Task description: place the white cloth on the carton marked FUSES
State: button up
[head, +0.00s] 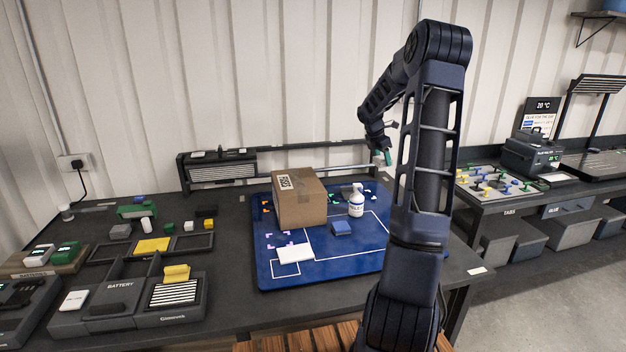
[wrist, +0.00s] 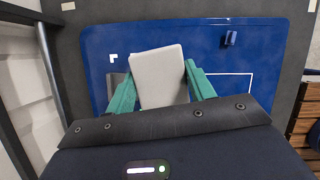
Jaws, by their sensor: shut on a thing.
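The brown carton (head: 312,208) stands on the blue mat. A printed label (head: 285,182) is on it, too small to read surely. My gripper (head: 384,155) is raised to the right of the carton, above the back right of the mat. In the wrist view its green fingers (wrist: 158,92) are shut on a pale flat thing, which I take to be the white cloth (wrist: 158,72). The cloth can hardly be made out in the head view. The carton does not show in the wrist view.
On the mat (head: 270,270) are a white spray bottle (head: 356,205) right of the carton, a small blue thing (head: 342,228) and a flat white piece (head: 295,253) in front. Trays and blocks crowd the table's left. A rail (head: 330,168) runs behind.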

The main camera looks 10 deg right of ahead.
jog(key=w+a+r+n+t, duration=0.1)
jog(key=w+a+r+n, duration=0.15)
jog(key=a, duration=0.55)
jog(key=w+a+r+n, duration=0.1)
jog(key=w+a+r, duration=0.25)
jog(key=a, duration=0.55)
notch_tip(320, 180, up, 8)
jog(key=n+t+y, duration=0.1)
jog(key=n, duration=0.3)
send_over(299, 179)
jog(key=s+a, duration=0.1)
jog(key=s, duration=0.1)
jog(key=shift+m, duration=0.25)
jog(key=f, duration=2)
jog(key=shift+w+a, duration=0.15)
jog(key=shift+w, duration=0.1)
jog(key=shift+f, duration=0.1)
jog(key=o, duration=0.9)
jog(key=shift+o, duration=0.2)
